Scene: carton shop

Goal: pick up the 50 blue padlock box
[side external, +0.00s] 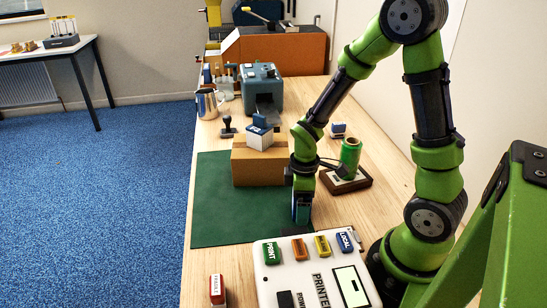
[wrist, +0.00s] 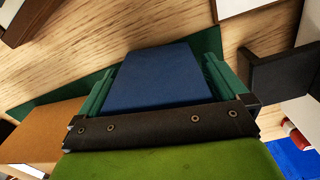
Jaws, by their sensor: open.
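My gripper (side external: 301,216) points down at the right edge of the green mat (side external: 222,218). In the wrist view its two teal fingers (wrist: 160,72) stand apart, one on each side of a flat blue face of a box (wrist: 158,85). The fingers are open, and I cannot tell whether either touches the box. No number or padlock mark shows on this face, and its lower end is hidden behind my gripper's dark edge. A white and blue box (side external: 259,138) sits tilted on top of a brown carton (side external: 258,163) behind my gripper.
A white printer panel with coloured buttons (side external: 310,275) stands in front. A green spool on a dark base (side external: 350,155) and a small blue-white box (side external: 338,130) stand to the right. A red-white box (side external: 217,290) is at the front left. The mat's left part is clear.

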